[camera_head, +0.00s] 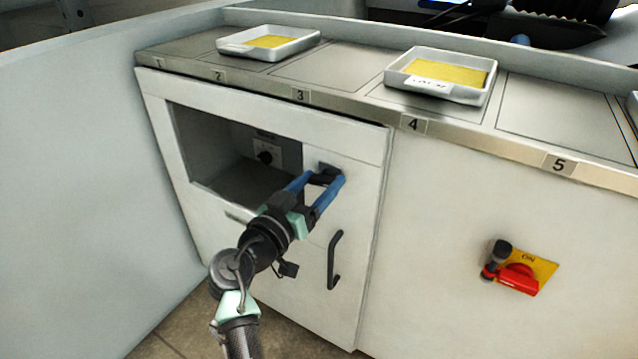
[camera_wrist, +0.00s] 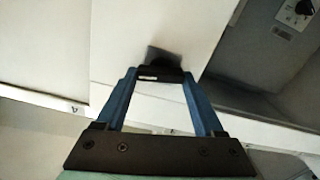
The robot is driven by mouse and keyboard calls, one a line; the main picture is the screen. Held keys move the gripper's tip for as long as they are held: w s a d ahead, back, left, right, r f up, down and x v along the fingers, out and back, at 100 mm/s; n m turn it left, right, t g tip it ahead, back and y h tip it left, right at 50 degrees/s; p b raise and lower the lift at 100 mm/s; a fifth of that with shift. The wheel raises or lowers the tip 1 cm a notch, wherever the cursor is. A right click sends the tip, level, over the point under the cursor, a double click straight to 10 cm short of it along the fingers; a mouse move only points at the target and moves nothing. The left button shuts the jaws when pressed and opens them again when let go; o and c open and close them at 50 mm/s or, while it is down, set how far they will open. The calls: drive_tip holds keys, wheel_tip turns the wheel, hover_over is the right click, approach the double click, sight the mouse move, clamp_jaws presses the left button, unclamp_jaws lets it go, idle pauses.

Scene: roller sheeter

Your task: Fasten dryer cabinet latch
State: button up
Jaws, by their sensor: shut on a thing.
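The dryer cabinet (camera_head: 300,300) is the white unit under the counter's left part. Its front has a dark rectangular window and a black bar handle (camera_head: 335,260). The front looks roughly flush with the counter side; I cannot tell whether a narrow gap remains. The small black latch (camera_head: 328,168) is right of the window, near the top. My gripper (camera_head: 324,181) reaches it from the lower left, its blue fingers shut on the latch. In the wrist view, the latch (camera_wrist: 163,57) shows at the fingertips against the white front. The fingers partly hide it, so its turn is unclear.
A dial (camera_head: 265,157) shows inside the window. Two white trays with yellow sheets, a left one (camera_head: 268,54) and a right one (camera_head: 440,92), stand on the numbered counter. A red rotary switch (camera_head: 515,279) is at right. A pale wall (camera_head: 80,200) borders the left.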

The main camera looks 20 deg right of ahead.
drive_tip(key=n, duration=0.4)
drive_tip(key=shift+n, duration=0.3)
drive_tip(key=n+p, duration=0.1)
drive_tip(key=n, duration=0.2)
drive_tip(key=shift+w+n, duration=0.1)
drive_tip(key=shift+n, duration=0.2)
drive_tip(key=n+p, duration=0.2)
drive_tip(key=n, duration=0.2)
drive_tip(key=shift+a+f, duration=0.1)
drive_tip(key=shift+f+n+p, duration=0.15)
drive_tip(key=shift+n+p, duration=0.65)
drive_tip(key=shift+n, duration=0.8)
drive_tip(key=o, duration=1.4)
drive_tip(key=p+v, duration=0.2)
drive_tip(key=v, duration=1.1)
